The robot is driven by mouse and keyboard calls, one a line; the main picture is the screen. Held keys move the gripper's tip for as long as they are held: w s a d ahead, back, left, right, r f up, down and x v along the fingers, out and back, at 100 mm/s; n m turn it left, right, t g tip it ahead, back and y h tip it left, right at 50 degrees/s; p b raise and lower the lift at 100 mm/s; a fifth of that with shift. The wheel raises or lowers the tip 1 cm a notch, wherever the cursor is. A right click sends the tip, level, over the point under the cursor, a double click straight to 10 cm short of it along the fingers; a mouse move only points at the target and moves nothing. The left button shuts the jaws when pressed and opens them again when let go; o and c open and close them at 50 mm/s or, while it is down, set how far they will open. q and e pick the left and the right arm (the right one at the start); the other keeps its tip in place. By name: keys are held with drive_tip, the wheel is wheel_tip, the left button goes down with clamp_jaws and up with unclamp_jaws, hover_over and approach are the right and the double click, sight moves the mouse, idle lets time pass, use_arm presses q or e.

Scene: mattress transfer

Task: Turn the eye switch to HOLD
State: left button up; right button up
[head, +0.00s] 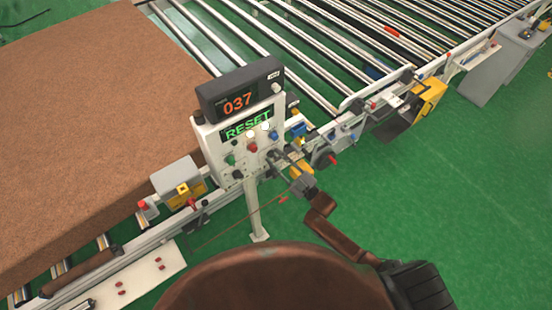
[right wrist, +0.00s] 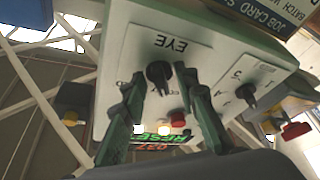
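The eye switch (right wrist: 159,73) is a black knob on a white plate marked EYE, upside down in the right wrist view. My right gripper (right wrist: 157,78) is open, with one finger on each side of the knob. Gaps seem to show between knob and fingers; contact is unclear. The position labels are partly hidden by the fingers, and I cannot read which one the knob points at. In the head view the right gripper (head: 284,164) is at the lower right side of the white control panel (head: 239,160). My left gripper is not in view.
The panel shows 037 on a dark display (head: 238,103) and RESET on a green one (head: 248,128). Another black knob (right wrist: 246,93) and a red button (right wrist: 296,130) are beside the eye plate. A brown mattress (head: 95,110) lies left of bare rollers (head: 310,60). Green floor (head: 450,200) is clear at right.

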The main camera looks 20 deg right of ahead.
drive_tip(key=shift+c, duration=0.7)
clamp_jaws()
drive_tip(key=shift+m, duration=0.4)
drive_tip(key=shift+s+a+m+t+h+p, duration=0.15)
drive_tip(key=shift+m+t+h+p, duration=0.3)
drive_tip(key=shift+m+h, duration=1.95)
drive_tip(key=shift+a+m+t+h+p, duration=0.25)
drive_tip(key=shift+m+t+h, duration=0.4)
drive_tip(key=shift+m, duration=3.35)
drive_tip(key=shift+s+a+m+t+h+p, duration=0.1)
drive_tip(key=shift+m+t+h+p, duration=0.35)
drive_tip(key=shift+m+h, duration=1.95)
drive_tip(key=shift+m+y, duration=0.65)
drive_tip(key=shift+m, duration=0.35)
